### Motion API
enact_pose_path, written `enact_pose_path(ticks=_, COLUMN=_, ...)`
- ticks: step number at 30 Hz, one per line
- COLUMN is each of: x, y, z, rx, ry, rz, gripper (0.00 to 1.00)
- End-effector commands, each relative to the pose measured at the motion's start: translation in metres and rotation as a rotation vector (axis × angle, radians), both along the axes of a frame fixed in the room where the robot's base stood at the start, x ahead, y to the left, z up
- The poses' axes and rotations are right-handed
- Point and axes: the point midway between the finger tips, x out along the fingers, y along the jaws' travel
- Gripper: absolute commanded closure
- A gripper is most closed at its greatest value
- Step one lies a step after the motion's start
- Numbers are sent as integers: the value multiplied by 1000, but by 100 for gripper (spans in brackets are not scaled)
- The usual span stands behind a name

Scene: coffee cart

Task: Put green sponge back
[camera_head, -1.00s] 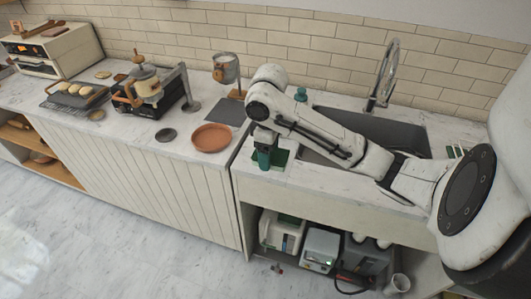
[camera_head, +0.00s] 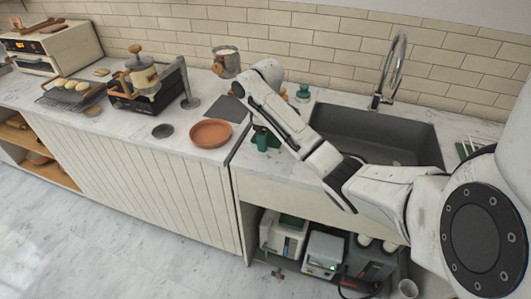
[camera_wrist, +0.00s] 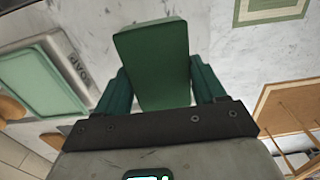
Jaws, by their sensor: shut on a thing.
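My gripper (camera_wrist: 160,88) has two dark green fingers. They are shut on the green sponge (camera_wrist: 153,50), a dark green block that sticks out beyond the fingertips in the wrist view. In the head view my gripper (camera_head: 264,140) is at the counter strip left of the sink, and the arm partly hides it. The sponge cannot be told apart from the green fingers there.
The grey sink (camera_head: 365,135) with its tall tap (camera_head: 390,72) lies to the right. A teal bottle (camera_head: 303,92) stands behind my arm. A terracotta plate (camera_head: 210,133) is on the counter to the left. Machines (camera_head: 322,250) stand on the shelf below.

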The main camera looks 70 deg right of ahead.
Motion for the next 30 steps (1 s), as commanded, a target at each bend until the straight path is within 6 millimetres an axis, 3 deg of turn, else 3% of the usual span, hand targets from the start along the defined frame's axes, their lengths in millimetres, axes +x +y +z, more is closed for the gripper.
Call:
enact_pose_path(ticks=8, x=7, y=-14, z=-16, rx=1, ry=2, rz=-1, gripper=59)
enact_pose_path(ticks=15, x=8, y=-14, z=-46, rx=1, ry=2, rz=0, gripper=59)
enact_pose_path(ticks=22, x=8, y=-14, z=-50, rx=0, ry=0, rz=0, gripper=59)
enact_pose_path(ticks=23, x=8, y=-14, z=-50, rx=0, ry=0, rz=0, gripper=29)
enact_pose_path(ticks=30, x=8, y=-14, z=-50, rx=0, ry=0, rz=0, gripper=6)
